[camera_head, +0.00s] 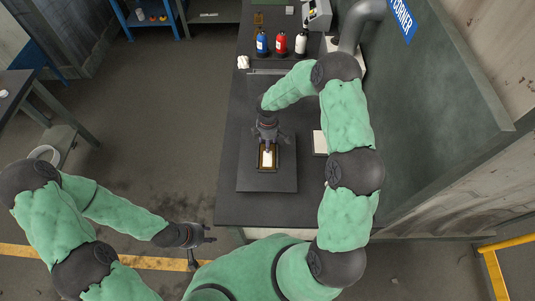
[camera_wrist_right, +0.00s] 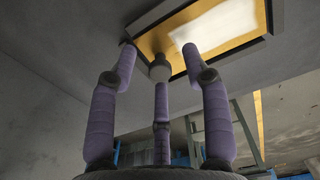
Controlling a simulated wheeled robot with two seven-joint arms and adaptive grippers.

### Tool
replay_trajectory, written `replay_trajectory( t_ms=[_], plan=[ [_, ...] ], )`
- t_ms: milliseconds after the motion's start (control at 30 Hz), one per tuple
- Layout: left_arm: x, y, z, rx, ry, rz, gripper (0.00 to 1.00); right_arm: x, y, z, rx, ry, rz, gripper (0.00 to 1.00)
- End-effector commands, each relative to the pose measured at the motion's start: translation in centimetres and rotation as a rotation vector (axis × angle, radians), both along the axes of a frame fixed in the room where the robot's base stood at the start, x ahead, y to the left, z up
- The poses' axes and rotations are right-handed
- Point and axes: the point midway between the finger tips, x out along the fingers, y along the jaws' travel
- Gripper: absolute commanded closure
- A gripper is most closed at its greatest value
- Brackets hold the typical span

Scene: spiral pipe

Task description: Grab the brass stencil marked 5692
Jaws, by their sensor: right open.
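A brass plate (camera_head: 262,166) with a pale bright middle lies on a dark board (camera_head: 284,181) on the bench. No 5692 marking is readable on it. My right gripper (camera_head: 267,148) is above the plate and hides its far part. In the right wrist view, the gripper (camera_wrist_right: 158,52) has its three fingers spread, with the tips close to one edge of the brass plate (camera_wrist_right: 172,40); I cannot tell whether they touch it. A small brass-coloured piece (camera_head: 258,18) lies at the back of the bench. My left gripper (camera_head: 202,251) is open and empty, left of the bench.
Blue (camera_head: 262,44), red (camera_head: 281,43) and white (camera_head: 301,44) bottles stand at the back of the bench (camera_head: 231,150). A white block (camera_head: 320,143) lies right of the board, beside my right arm. A green-grey panel (camera_head: 428,100) borders the bench's right side.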

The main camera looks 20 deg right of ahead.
Motion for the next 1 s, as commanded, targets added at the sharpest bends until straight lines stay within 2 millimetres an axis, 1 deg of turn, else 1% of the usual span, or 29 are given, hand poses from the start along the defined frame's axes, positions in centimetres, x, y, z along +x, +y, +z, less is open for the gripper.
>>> replay_trajectory(
  t_ms=[33,67,100,167,200,233,667,767,867,933,1000],
  plan=[
    [0.0,0.0,0.0,0.0,0.0,0.0,0.6,0.0,0.0,0.0,0.0,0.0,0.0,0.52],
    [0.0,0.0,0.0,0.0,0.0,0.0,0.6,0.0,0.0,0.0,0.0,0.0,0.0,0.57],
    [0.0,0.0,0.0,0.0,0.0,0.0,0.6,0.0,0.0,0.0,0.0,0.0,0.0,0.69],
    [0.0,0.0,0.0,0.0,0.0,0.0,0.6,0.0,0.0,0.0,0.0,0.0,0.0,0.85],
    [0.0,0.0,0.0,0.0,0.0,0.0,0.6,0.0,0.0,0.0,0.0,0.0,0.0,0.97],
    [0.0,0.0,0.0,0.0,0.0,0.0,0.6,0.0,0.0,0.0,0.0,0.001,0.0,1.0],
    [0.0,0.0,0.0,0.0,0.0,0.0,0.6,0.0,0.0,0.3,0.0,0.0,0.0,1.0],
    [0.0,0.0,-0.1,0.0,0.0,0.0,0.6,0.0,0.0,0.9,-0.001,0.0,0.0,1.0],
    [0.0,0.0,-0.1,0.0,0.0,0.0,0.6,0.1,0.0,2.0,0.0,-0.003,0.0,1.0],
    [0.0,0.0,-0.2,0.0,0.0,0.0,0.6,0.2,0.0,3.2,-0.001,-0.005,0.001,1.0],
    [0.0,0.0,-0.2,0.0,0.0,0.0,0.6,-0.6,0.2,4.0,-0.001,-0.002,0.002,1.0]
  ],
)
